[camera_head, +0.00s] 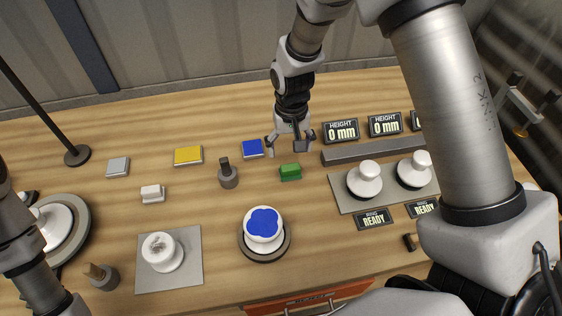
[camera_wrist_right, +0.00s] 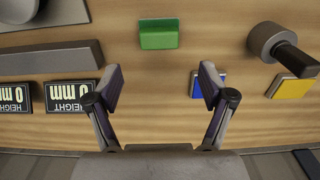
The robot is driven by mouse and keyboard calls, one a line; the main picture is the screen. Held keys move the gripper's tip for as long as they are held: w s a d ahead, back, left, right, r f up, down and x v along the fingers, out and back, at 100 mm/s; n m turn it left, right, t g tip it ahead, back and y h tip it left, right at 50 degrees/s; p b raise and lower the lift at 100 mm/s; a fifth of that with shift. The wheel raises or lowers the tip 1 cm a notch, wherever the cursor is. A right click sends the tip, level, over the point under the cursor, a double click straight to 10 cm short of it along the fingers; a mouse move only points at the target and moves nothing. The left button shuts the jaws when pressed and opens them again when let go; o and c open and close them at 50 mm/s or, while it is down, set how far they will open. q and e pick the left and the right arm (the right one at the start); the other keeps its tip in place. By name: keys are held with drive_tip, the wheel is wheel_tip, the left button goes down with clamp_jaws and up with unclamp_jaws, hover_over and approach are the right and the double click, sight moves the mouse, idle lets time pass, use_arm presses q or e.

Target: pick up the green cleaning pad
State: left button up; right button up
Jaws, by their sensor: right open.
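The green cleaning pad (camera_head: 290,172) lies on the wooden table, right of centre in the head view. It also shows in the right wrist view, as a green block (camera_wrist_right: 158,34) at the top middle. My right gripper (camera_head: 291,146) is open and empty above the table, just behind the pad. In the wrist view its two fingers (camera_wrist_right: 161,88) are spread wide, and the pad lies beyond them, apart from both. My left arm shows at the left edge of the head view, but its gripper is out of view.
A blue pad (camera_head: 252,148) and a dark-handled tool (camera_head: 228,176) stand left of the green pad. A grey bar (camera_head: 372,151) and height displays (camera_head: 341,131) stand to its right. A blue-topped insulator (camera_head: 263,224) sits on a round base in front. White insulators (camera_head: 364,181) stand on a grey plate.

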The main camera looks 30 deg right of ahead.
sight(291, 167)
drive_tip(key=shift+s+a+f+p, duration=0.1)
drive_tip(key=shift+s+f+p, duration=0.4)
drive_tip(key=shift+f, duration=0.15)
drive_tip(key=shift+s+a+f+p, duration=0.1)
drive_tip(key=shift+s+f+p, duration=0.35)
drive_tip(key=shift+f, duration=0.15)
drive_tip(key=f, duration=0.2)
drive_tip(key=w+f, duration=0.1)
drive_tip(key=f, duration=0.1)
drive_tip(key=shift+w+d+f+p, duration=0.1)
drive_tip(key=shift+d+p, duration=0.05)
drive_tip(key=shift+p, duration=0.2)
drive_tip(key=shift+s+r, duration=0.2)
drive_tip(key=shift+s, duration=0.1)
drive_tip(key=c, duration=0.6)
use_arm(q)
drive_tip(key=r, duration=0.1)
drive_tip(key=s+r, duration=0.1)
drive_tip(key=r, duration=0.1)
drive_tip(key=shift+a, duration=0.15)
use_arm(e)
drive_tip(key=c, duration=0.6)
